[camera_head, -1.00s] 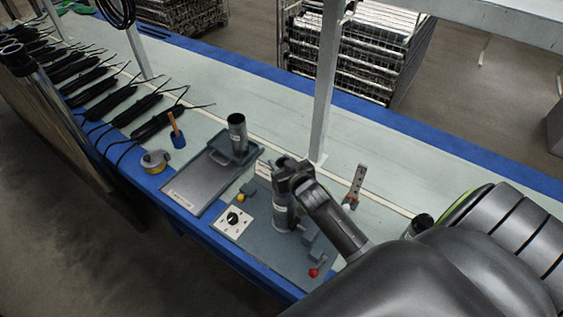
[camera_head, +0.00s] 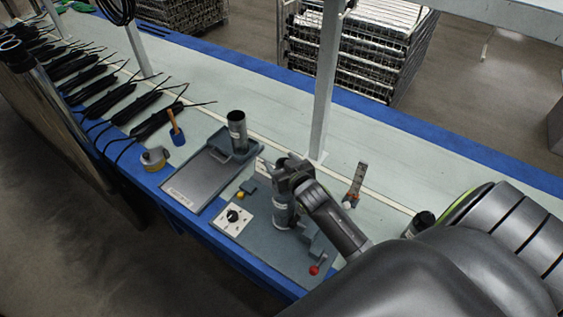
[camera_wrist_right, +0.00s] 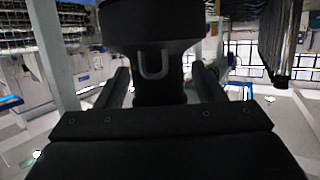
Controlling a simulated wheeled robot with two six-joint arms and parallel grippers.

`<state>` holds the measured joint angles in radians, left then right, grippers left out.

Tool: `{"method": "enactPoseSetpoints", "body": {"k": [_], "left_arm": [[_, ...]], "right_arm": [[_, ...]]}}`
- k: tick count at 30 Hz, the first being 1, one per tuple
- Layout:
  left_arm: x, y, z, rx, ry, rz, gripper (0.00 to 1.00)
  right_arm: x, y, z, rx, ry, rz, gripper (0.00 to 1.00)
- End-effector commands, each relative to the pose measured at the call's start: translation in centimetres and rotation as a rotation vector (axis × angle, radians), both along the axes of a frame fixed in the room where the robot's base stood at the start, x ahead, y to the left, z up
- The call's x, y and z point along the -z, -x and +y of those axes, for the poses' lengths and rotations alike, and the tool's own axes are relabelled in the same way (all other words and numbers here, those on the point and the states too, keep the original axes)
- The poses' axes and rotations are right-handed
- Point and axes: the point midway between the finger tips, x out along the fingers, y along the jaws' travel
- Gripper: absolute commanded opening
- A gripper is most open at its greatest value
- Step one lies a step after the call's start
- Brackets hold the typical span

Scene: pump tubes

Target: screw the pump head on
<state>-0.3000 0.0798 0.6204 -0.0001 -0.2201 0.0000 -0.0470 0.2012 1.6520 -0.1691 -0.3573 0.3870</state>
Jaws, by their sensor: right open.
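A grey pump tube (camera_head: 283,210) with a pale label stands upright on the grey fixture plate (camera_head: 262,240) near the front edge of the bench. My right gripper (camera_head: 287,176) is at the top of this tube. Its jaws are open, and they hide the tube's upper end. In the right wrist view a dark round body (camera_wrist_right: 150,22) with a U-shaped loop sits between and beyond the fingers; I cannot tell how it is seated. A second grey tube (camera_head: 237,130) stands upright at the back of the tray. My left gripper is not in view.
A grey tray (camera_head: 203,182) lies left of the fixture. A white dial panel (camera_head: 232,219) and a red knob (camera_head: 314,270) are on the plate. A metal post (camera_head: 327,90) rises behind. Several black cabled parts (camera_head: 110,100) lie far left.

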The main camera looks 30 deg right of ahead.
Motion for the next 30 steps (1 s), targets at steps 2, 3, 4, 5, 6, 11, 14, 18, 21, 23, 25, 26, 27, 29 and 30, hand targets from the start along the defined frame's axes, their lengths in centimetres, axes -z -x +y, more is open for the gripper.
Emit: {"method": "enactPoseSetpoints", "body": {"k": [2,3,4,5,6,11,14,18,21,23,25,26,27,29,30], "left_arm": [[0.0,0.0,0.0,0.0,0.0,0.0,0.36],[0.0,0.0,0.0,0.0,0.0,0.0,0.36],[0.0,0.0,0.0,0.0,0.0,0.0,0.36],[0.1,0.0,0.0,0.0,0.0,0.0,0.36],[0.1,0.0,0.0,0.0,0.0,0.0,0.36],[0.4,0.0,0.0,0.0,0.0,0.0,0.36],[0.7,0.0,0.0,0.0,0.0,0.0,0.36],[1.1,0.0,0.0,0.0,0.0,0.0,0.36],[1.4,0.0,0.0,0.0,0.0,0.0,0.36],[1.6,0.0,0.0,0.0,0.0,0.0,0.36],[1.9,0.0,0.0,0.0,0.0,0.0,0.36],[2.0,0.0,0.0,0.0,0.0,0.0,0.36],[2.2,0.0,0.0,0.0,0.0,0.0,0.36],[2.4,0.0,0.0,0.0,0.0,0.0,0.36],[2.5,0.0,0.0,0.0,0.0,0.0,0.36]], "right_arm": [[0.2,0.1,0.0,0.001,0.0,0.005,0.62],[0.2,0.1,0.0,0.001,0.0,0.004,0.62],[0.2,0.2,0.0,0.001,0.0,0.004,0.62],[0.1,0.3,0.0,0.001,0.0,0.003,0.62],[0.1,0.5,0.0,0.001,0.0,0.003,0.62],[-0.4,2.2,0.2,0.001,0.0,0.003,0.62],[-0.8,3.8,0.4,0.001,-0.001,0.003,0.62],[-1.6,6.1,0.7,0.001,0.0,0.002,0.62],[-2.1,7.8,1.0,0.001,-0.001,0.002,0.62],[-2.4,8.8,1.1,0.0,-0.001,0.002,0.62],[-2.8,10.1,1.3,0.002,-0.002,0.002,0.62],[-3.0,10.7,1.3,0.001,-0.001,0.002,0.62],[-3.2,11.3,1.4,0.001,-0.001,0.001,0.62],[-3.5,12.4,1.6,0.001,-0.001,0.001,0.62],[-3.7,13.1,1.7,0.001,-0.001,0.002,0.62]]}}
